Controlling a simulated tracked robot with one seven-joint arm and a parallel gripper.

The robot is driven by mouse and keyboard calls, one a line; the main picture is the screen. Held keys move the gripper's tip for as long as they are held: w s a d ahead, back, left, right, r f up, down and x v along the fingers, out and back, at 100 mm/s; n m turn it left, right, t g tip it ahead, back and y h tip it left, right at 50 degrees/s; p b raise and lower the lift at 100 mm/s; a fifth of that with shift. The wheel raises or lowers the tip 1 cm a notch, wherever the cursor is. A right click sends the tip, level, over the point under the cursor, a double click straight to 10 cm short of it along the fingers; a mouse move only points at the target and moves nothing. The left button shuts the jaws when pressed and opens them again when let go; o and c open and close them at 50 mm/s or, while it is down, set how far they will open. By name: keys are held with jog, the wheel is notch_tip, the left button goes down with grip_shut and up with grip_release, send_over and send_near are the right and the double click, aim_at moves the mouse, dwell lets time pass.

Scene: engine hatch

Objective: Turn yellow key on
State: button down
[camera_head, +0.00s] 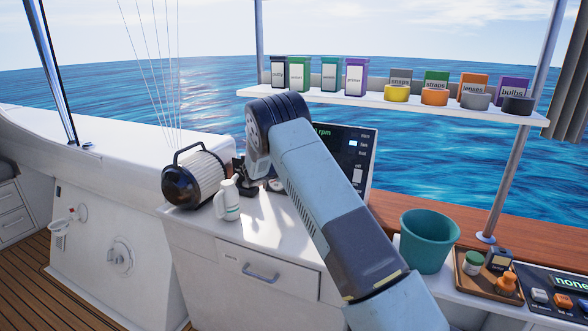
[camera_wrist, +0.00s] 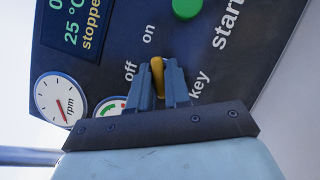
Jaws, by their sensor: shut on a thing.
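The yellow key (camera_wrist: 157,72) is on the dark engine panel (camera_wrist: 112,58) in the wrist view, between the printed words "off", "on" and "key". The panel's display reads "stopped". A green start button (camera_wrist: 186,8) sits above the key. In the head view my arm hides the key and my gripper, and covers part of the panel (camera_head: 357,150).
A white jug (camera_head: 228,200) and a black-and-white cylinder with a handle (camera_head: 196,178) stand left of my arm on the white cabinet. A shelf (camera_head: 390,102) with boxes and tubs runs above. A teal bucket (camera_head: 429,241) and a tray (camera_head: 487,276) lie to the right.

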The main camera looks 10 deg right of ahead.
jog(key=c, duration=1.2)
grip_release()
jog(key=shift+o, duration=0.2)
jog(key=v, duration=1.3)
jog(key=shift+s+a, duration=0.15)
jog(key=shift+a, duration=0.2)
